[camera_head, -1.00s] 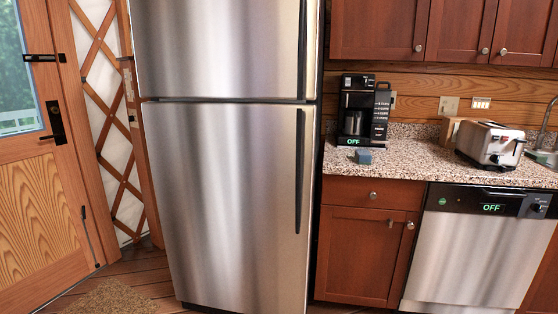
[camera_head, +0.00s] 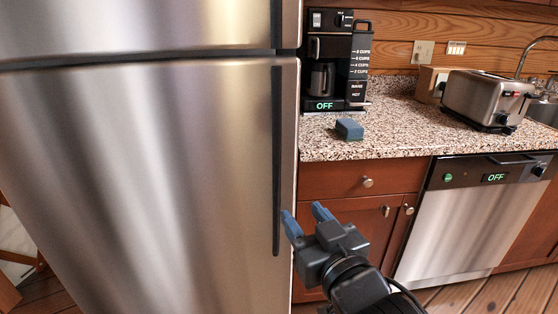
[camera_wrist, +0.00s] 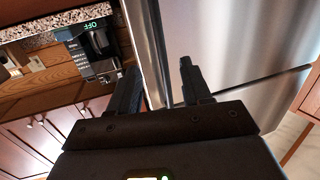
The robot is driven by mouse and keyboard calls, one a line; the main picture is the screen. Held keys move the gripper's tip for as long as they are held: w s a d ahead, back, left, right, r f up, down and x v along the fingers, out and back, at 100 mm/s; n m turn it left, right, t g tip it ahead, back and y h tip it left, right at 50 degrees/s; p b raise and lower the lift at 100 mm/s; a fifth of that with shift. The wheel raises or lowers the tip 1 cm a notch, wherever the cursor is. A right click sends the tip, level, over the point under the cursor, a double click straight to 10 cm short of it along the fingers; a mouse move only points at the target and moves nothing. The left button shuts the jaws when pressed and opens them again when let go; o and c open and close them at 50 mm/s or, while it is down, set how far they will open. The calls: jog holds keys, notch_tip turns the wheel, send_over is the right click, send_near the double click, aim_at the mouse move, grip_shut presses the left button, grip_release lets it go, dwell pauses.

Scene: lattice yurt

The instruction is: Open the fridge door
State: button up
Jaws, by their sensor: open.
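The fridge is stainless steel, with its lower door (camera_head: 150,180) and upper door (camera_head: 140,25) both closed. The lower door's long black vertical handle (camera_head: 277,160) runs along its right edge. In the head view, my gripper (camera_head: 304,212) has its blue fingertips apart and empty, just right of the handle's lower end. I cannot tell whether the left fingertip touches the handle. The wrist view shows the two dark fingers spread (camera_wrist: 157,68), with the fridge's steel front (camera_wrist: 235,50) beyond and to the right.
A speckled counter (camera_head: 400,135) to the right holds a coffee maker (camera_head: 335,65), a blue sponge (camera_head: 350,129) and a toaster (camera_head: 487,100). Below are a wooden cabinet (camera_head: 345,180) and a dishwasher (camera_head: 465,225), both closed.

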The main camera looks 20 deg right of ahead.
jog(key=m+h, duration=0.1)
send_near(279, 148)
jog(key=w, duration=0.7)
jog(key=w+d, duration=0.1)
jog(key=w, duration=0.3)
jog(key=shift+d+f, duration=0.15)
jog(key=shift+d, duration=0.05)
grip_shut()
